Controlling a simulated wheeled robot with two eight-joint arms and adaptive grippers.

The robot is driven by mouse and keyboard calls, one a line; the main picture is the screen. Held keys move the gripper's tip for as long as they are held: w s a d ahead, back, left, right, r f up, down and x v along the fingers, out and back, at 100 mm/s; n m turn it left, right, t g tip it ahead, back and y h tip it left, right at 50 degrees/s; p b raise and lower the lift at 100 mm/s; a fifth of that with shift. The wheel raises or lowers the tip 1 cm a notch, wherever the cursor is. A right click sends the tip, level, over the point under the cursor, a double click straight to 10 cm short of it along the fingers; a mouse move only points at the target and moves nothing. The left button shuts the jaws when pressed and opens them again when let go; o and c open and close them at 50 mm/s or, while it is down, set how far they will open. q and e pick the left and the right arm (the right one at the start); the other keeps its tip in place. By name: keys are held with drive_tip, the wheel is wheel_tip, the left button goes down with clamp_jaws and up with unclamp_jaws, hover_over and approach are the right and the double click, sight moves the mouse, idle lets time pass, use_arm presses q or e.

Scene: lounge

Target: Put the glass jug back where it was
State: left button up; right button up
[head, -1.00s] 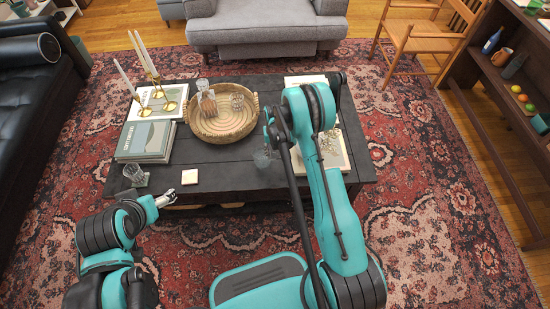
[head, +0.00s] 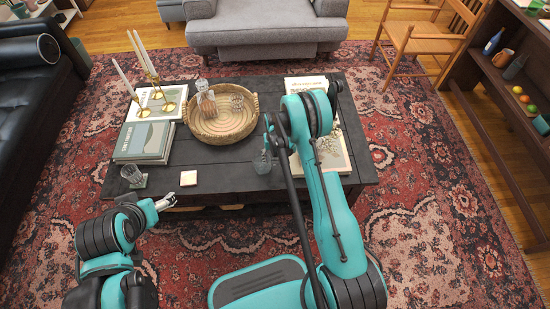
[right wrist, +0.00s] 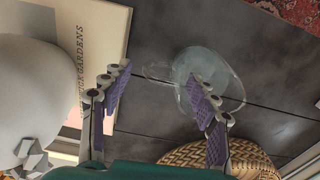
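The clear glass jug (head: 262,163) stands on the dark coffee table, just in front of the woven tray. It also shows in the right wrist view (right wrist: 228,82), with its handle pointing left. My right gripper (head: 268,142) is low over the table beside the jug. In the wrist view its fingers (right wrist: 160,95) are spread, with the handle in the gap between them and one finger overlapping the jug's body. I cannot tell whether they touch. My left gripper (head: 172,201) is empty by the table's front edge; its fingers are too small to read.
The woven tray (head: 197,126) holds a glass decanter (head: 206,100) and a tumbler (head: 238,105). Books (head: 145,142), candlesticks (head: 168,106), a glass (head: 133,176) and a pale coaster (head: 188,178) are at the left. More books (head: 338,150) lie under my right arm. Bare tabletop (head: 222,170) lies in front of the tray.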

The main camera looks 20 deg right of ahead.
drive_tip(key=s+a+r+t+p, duration=0.1)
drive_tip(key=s+r, duration=0.1)
drive_tip(key=r, duration=0.9)
drive_tip(key=s+a+r+n+t+p, duration=0.1)
drive_tip(key=s+r+p, duration=0.1)
drive_tip(key=r, duration=1)
drive_tip(key=s+a+r+t+p, duration=0.1)
drive_tip(key=s+r, duration=0.2)
drive_tip(key=r, duration=0.8)
drive_tip(key=s+a+r+t, duration=0.1)
drive_tip(key=s+r, duration=0.3)
drive_tip(key=s, duration=0.4)
drive_tip(key=s+a+r+n+t, duration=0.1)
drive_tip(key=s+r+t, duration=0.2)
drive_tip(key=s, duration=0.6)
drive_tip(key=shift+s+r+n, duration=0.3)
drive_tip(key=shift+r, duration=0.15)
